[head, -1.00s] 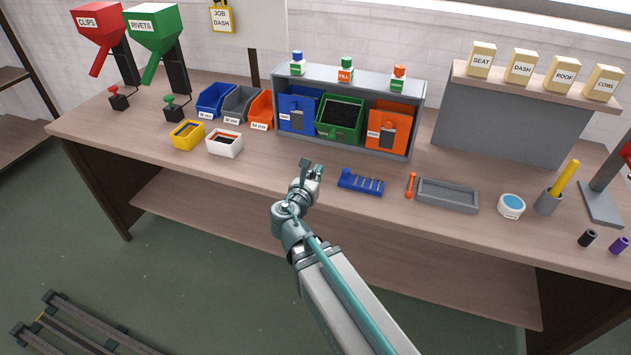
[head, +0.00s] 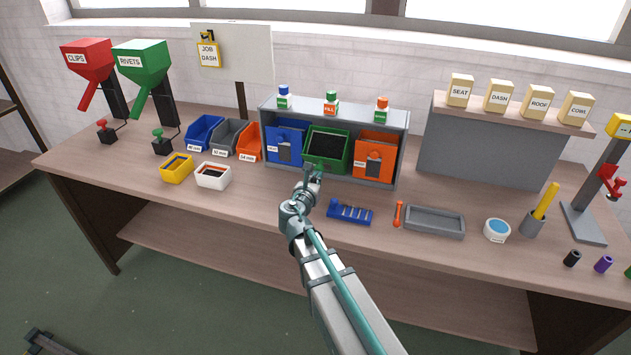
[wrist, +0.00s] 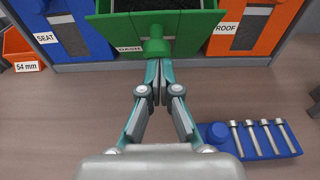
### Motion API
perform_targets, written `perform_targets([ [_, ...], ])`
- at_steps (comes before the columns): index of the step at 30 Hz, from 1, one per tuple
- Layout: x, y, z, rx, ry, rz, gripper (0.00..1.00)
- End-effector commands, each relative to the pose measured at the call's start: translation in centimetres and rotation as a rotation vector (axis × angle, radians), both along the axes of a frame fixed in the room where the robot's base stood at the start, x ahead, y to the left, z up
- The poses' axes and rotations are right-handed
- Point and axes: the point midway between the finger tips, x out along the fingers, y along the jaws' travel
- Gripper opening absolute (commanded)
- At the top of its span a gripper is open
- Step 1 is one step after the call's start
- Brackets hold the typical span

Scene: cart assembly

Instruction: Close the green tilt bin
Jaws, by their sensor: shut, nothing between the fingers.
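The green tilt bin (head: 326,148) is the middle bin of a grey cabinet (head: 400,120), between a blue and an orange bin. It is tilted out at the top, and dark contents show inside. In the wrist view the green bin (wrist: 190,30) has a "DASH" label by its lower edge and a green knob-like handle on its front. My gripper (head: 314,170) is shut and empty at the front of the bin. In the wrist view my gripper's fingertips (wrist: 158,65) are together right at the handle; I cannot tell if they touch it.
The blue bin (head: 288,140) and orange bin (head: 375,155) look upright in the cabinet. A blue holder with pegs (head: 350,212) lies on the bench right of my gripper. White (head: 213,176) and yellow (head: 177,169) trays stand to the left. Small bottles stand on the cabinet top.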

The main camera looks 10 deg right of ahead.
Motion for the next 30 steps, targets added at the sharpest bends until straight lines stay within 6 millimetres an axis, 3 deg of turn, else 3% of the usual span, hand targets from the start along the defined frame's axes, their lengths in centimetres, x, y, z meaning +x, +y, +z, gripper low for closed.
perform_targets([
  [14, 0.2, -0.1, 0.4, 0.0, 0.0, 0.0, 0.0],
  [30, 2.9, -1.5, 4.2, 0.0, 0.0, -0.001, 0.0],
])
